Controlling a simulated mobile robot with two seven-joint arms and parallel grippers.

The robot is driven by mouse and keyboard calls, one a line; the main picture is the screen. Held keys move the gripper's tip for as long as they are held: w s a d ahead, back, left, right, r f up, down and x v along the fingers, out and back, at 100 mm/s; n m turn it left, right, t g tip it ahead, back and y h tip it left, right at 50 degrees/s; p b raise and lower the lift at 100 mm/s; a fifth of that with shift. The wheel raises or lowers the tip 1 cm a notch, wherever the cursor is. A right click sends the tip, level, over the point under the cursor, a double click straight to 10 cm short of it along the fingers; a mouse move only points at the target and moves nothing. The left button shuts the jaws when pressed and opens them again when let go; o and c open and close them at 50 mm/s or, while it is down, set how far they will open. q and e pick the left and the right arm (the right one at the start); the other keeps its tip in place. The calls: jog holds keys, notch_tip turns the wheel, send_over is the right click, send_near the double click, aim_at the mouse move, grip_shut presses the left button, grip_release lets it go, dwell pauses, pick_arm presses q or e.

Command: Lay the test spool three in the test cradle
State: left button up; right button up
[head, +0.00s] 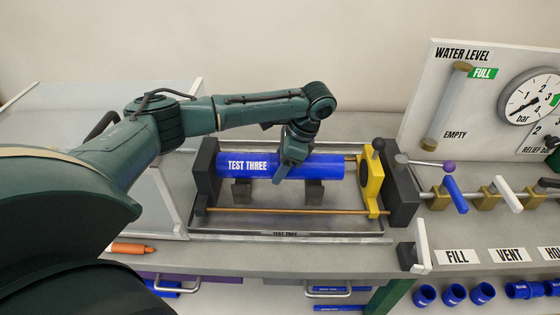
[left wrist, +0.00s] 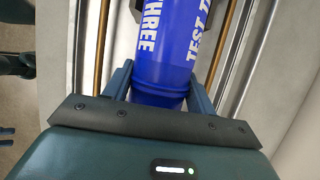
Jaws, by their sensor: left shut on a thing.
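Test spool three is a blue cylinder (head: 320,166) marked "TEST THREE" in the head view. It lies level over the dark supports of the test cradle (head: 206,160), between the dark left end block and the yellow clamp plate (head: 371,180). I cannot tell whether it rests fully on the supports. My left gripper (head: 287,172) reaches down from above and is shut on the spool near its middle. In the left wrist view the spool (left wrist: 172,45) sits between the two fingers (left wrist: 158,92).
A gauge panel (head: 440,100) stands at the right, with coloured valve handles (head: 455,194) below it. A lever with a purple knob (head: 448,166) is right of the cradle. An orange marker (head: 130,248) lies at the front left. Blue fittings (head: 455,294) sit below the bench edge.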

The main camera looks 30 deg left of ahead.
pick_arm(q)
jog(key=shift+f, duration=0.95)
jog(key=o, duration=1.3)
